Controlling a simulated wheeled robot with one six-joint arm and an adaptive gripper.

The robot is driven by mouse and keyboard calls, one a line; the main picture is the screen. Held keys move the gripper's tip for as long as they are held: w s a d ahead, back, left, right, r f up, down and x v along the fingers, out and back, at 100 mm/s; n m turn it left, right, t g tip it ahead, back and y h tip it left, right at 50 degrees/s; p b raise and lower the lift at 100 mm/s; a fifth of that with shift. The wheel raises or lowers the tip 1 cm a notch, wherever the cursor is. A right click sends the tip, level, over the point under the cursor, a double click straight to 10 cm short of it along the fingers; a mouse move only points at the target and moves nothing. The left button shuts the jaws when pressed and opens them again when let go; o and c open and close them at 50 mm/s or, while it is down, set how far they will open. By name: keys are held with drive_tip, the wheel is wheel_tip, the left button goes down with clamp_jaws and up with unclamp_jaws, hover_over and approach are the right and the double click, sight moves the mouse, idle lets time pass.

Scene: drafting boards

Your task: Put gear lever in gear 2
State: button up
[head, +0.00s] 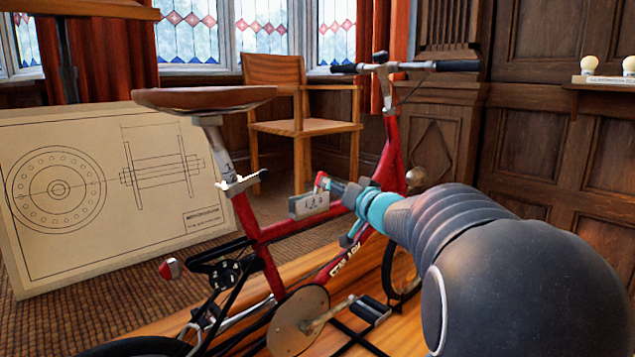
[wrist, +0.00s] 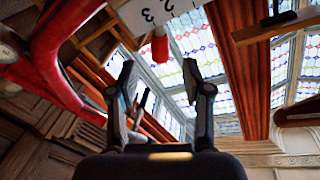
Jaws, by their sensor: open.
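The gear lever (head: 320,179) has a red tip and rises from a pale grey shifter box (head: 310,206) on the red bicycle's frame. In the wrist view the red lever tip (wrist: 160,46) lies just beyond and between my fingertips, apart from both. The box's white numbered face (wrist: 180,18) shows a 2 and a 3 there. Which gear the lever sits in, I cannot tell. My gripper (wrist: 158,76) is open and empty. In the head view my gripper (head: 335,187) is right beside the lever, small and partly hidden by my arm.
A drawing board (head: 110,185) leans left; a wooden chair (head: 300,125) stands behind.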

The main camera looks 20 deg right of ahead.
sight(317, 191)
drive_tip(key=w, duration=0.5)
drive_tip(key=w+a, duration=0.1)
drive_tip(key=w, duration=0.1)
drive_tip(key=shift+w+a, duration=0.1)
drive_tip(key=shift+w, duration=0.05)
clamp_jaws()
